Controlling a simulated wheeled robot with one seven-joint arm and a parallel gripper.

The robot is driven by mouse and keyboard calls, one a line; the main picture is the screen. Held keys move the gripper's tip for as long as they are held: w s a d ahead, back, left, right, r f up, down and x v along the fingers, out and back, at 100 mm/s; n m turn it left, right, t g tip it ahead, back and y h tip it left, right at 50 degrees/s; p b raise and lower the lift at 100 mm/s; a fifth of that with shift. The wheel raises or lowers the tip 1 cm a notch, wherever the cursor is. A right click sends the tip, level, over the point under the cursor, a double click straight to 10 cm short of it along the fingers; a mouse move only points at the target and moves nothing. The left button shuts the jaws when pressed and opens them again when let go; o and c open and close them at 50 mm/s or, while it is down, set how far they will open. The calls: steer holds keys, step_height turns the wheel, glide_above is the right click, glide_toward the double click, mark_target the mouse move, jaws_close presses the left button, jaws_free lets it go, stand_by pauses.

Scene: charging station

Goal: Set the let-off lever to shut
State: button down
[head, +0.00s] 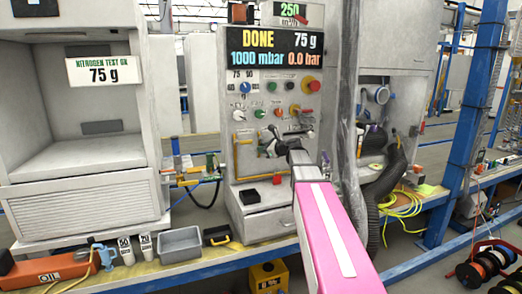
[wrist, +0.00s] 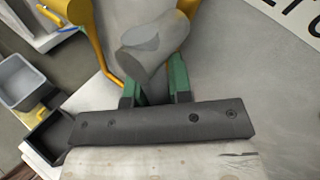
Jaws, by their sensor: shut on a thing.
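The charging panel (head: 258,100) stands in the middle of the head view, its screen (head: 275,50) reading DONE, 75 g, 1000 mbar and 0.0 bar. My gripper (head: 272,146) is at the lower part of this panel, in front of a yellow bracket (head: 237,155). In the wrist view, my gripper (wrist: 154,88) has its green fingers shut on a grey rounded handle (wrist: 152,48), which looks like the let-off lever. Yellow bars (wrist: 94,45) run beside it. The lever's pivot and markings are hidden, so I cannot tell its setting.
A black tray (head: 249,196) sits on the ledge below the panel. A grey bin (head: 180,244) and small weights stand on the bench at left. A thick dark hose (head: 385,185) hangs close to the right of my arm. The open chamber (head: 75,120) is at left.

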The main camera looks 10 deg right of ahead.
steer(key=shift+w+d+r+n+g+h, duration=0.1)
steer(key=shift+d+r+n+h, duration=0.45)
steer(key=shift+n+h, duration=0.75)
steer(key=shift+w+d+r+n+g+h, duration=0.1)
steer(key=shift+d+r+n+h, duration=0.45)
steer(key=shift+n+h, duration=0.7)
steer(key=shift+w+d+r+n+g+h, duration=0.1)
steer(key=shift+d+r+n+h, duration=0.45)
steer(key=shift+n+h, duration=0.7)
steer(key=c, duration=1)
jaws_free()
steer(key=shift+c, duration=0.2)
steer(key=v, duration=1)
steer(key=shift+s+r, duration=0.2)
steer(key=shift+s, duration=0.2)
